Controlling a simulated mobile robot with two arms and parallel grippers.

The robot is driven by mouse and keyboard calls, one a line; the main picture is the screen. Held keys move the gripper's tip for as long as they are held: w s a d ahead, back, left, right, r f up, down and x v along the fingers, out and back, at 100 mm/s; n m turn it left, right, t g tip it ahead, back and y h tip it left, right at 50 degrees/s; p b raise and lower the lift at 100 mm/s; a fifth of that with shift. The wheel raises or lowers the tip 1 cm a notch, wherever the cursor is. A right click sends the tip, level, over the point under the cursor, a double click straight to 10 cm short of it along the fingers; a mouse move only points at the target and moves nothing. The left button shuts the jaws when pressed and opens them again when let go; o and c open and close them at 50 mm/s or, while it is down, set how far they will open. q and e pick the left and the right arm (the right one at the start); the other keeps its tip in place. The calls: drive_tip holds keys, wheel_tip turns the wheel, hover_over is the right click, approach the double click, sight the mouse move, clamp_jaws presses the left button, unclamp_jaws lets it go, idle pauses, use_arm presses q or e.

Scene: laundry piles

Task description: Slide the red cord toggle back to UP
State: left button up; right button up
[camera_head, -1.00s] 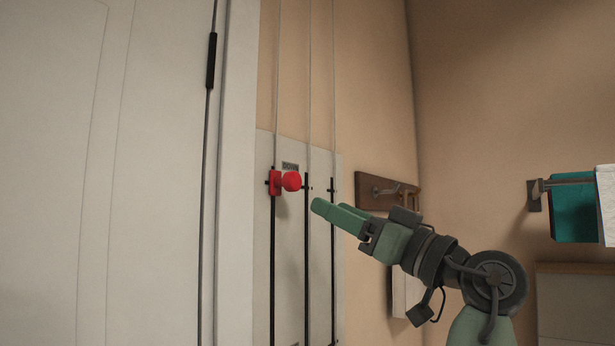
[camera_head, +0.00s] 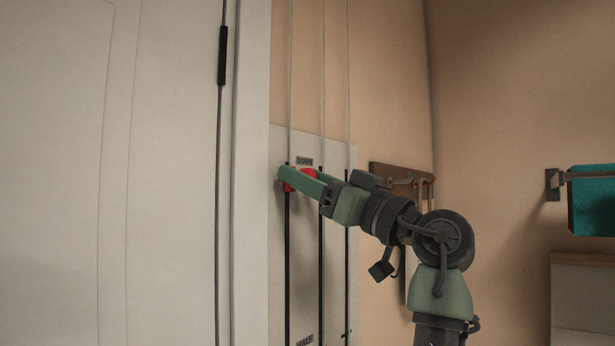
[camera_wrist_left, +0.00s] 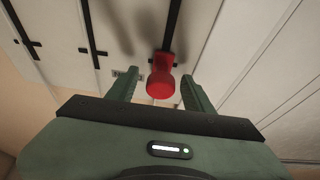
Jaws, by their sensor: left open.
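The red cord toggle (camera_head: 307,173) sits on the leftmost black slot of the pale wall panel, by a label that seems to read DOWN (camera_head: 304,161). My left gripper (camera_head: 298,176) is open, with its green fingers to either side of the toggle and partly hiding it. In the left wrist view the toggle's round red knob (camera_wrist_left: 161,84) stands between the two open fingers (camera_wrist_left: 161,90), with a gap visible on each side. My right gripper is not in view.
The pale panel (camera_head: 337,240) has two more black slots with cords running up the wall. A lower label (camera_head: 304,340) is cut off. A white door (camera_head: 170,200) stands at left. A wooden hook board (camera_head: 390,174) and a teal towel (camera_head: 592,205) are at right.

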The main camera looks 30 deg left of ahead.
use_arm(q)
clamp_jaws()
idle(1.3)
